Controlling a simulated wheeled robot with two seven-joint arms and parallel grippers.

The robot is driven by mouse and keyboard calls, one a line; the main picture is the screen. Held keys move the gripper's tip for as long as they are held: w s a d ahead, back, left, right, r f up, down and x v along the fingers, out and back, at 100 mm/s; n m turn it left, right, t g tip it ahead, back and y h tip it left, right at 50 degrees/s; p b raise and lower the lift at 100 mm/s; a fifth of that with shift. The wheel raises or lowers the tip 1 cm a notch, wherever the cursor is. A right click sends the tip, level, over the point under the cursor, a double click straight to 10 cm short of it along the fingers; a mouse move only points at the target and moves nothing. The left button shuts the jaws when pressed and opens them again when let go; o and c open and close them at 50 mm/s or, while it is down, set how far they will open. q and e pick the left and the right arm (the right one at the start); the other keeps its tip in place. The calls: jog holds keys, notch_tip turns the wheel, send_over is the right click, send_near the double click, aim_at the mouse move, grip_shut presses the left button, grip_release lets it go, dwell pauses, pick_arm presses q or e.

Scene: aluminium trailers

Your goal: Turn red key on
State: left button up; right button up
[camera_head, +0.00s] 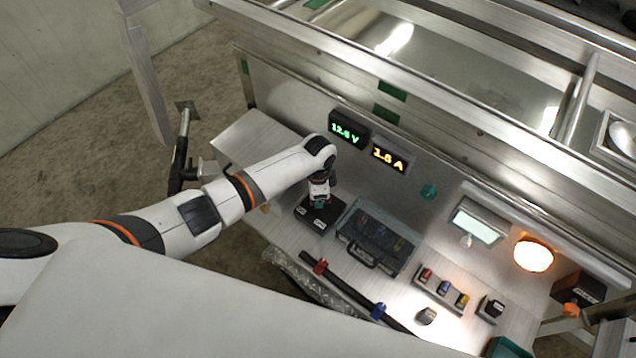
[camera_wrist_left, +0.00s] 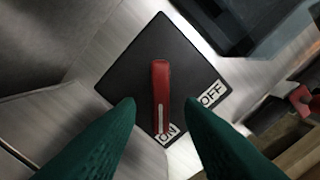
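The red key (camera_wrist_left: 160,85) stands on a black square switch plate (camera_wrist_left: 125,75) in the left wrist view. The plate carries an ON label (camera_wrist_left: 168,135) and an OFF label (camera_wrist_left: 212,93). The key's white-striped end points at the ON label. My left gripper (camera_wrist_left: 161,104) is open, with one green fingertip on each side of the key's lower part and a visible gap on both sides. In the head view my left gripper (camera_head: 319,203) is over the black plate (camera_head: 308,218) and hides the key. My right gripper is not in view.
A grey-blue case (camera_head: 370,250) stands right of the plate. A dark bar (camera_head: 340,283) with red and blue clamps lies in front. Red, blue and yellow switches (camera_head: 444,288) sit further right. Behind are lit displays (camera_head: 348,130) and a glowing orange lamp (camera_head: 533,255).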

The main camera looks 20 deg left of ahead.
pick_arm(q)
notch_tip(320, 180, up, 11)
jog(key=shift+b, duration=0.45)
jog(key=s+d+f+n+t+h, duration=0.15)
jog(key=s+d+n, duration=0.3)
jog(key=s, duration=0.85)
jog(key=s+a+r+n+t+y, duration=0.1)
jog(key=s+a+r+n, duration=0.15)
jog(key=s+a, duration=0.35)
jog(key=s+a+r+n+t, duration=0.1)
jog(key=s+a+r+n, duration=0.2)
jog(key=s, duration=0.4)
notch_tip(320, 180, down, 26)
jog(key=n+g+b, duration=0.1)
jog(key=b, duration=0.1)
jog(key=s+a+f+g+b, duration=0.1)
jog(key=s+a+f, duration=0.2)
jog(key=s+f, duration=1.4)
notch_tip(320, 180, down, 3)
jog(key=shift+s+f, duration=0.1)
jog(key=shift+s, duration=0.25)
